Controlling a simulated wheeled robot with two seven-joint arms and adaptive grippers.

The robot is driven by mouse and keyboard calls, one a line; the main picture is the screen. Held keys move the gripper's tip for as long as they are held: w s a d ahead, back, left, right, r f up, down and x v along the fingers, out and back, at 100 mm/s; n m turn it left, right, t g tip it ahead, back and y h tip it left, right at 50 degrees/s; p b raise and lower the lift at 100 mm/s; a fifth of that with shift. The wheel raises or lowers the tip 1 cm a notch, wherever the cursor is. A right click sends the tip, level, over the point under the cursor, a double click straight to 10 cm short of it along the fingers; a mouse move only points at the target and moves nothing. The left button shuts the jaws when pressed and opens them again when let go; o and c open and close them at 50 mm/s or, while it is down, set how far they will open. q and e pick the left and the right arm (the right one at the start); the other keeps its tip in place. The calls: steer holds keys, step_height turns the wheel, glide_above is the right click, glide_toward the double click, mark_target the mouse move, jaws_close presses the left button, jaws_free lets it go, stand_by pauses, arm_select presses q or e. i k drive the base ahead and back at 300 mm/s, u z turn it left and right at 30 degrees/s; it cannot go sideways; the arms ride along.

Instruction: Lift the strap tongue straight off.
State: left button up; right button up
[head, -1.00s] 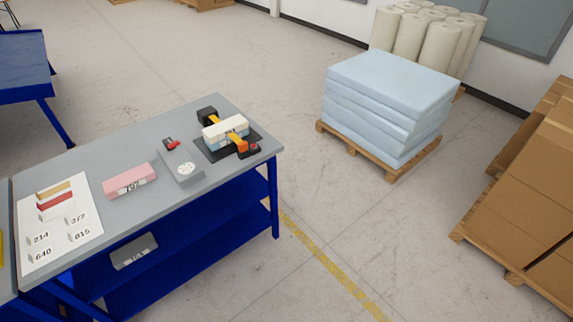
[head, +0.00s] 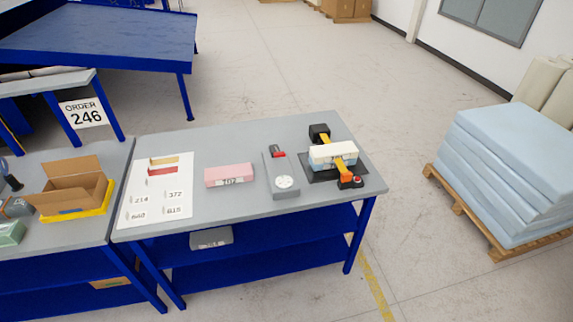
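The yellow-orange strap (head: 341,163) runs over a white block (head: 322,152) with a light-blue layer under it. They sit on a dark base plate (head: 318,176) at the right end of the grey table. The strap's orange tongue end (head: 346,176) meets a black buckle with a red part (head: 353,182) at the front of the plate. A black block (head: 319,132) stands at the strap's far end. Whether the tongue is latched is too small to tell. Neither of my grippers is in view.
The grey table (head: 215,150) also holds a grey device with a dial (head: 283,183), a pink block (head: 229,174) and a white sheet (head: 150,205) with numbers. A cardboard box (head: 72,190) stands on the left bench. Foam sheets (head: 505,165) on a pallet stand right, across open floor.

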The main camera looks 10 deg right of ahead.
mark_target(346, 177)
steer(key=u, duration=0.45)
steer(key=i, duration=1.3)
steer(key=z, duration=0.4)
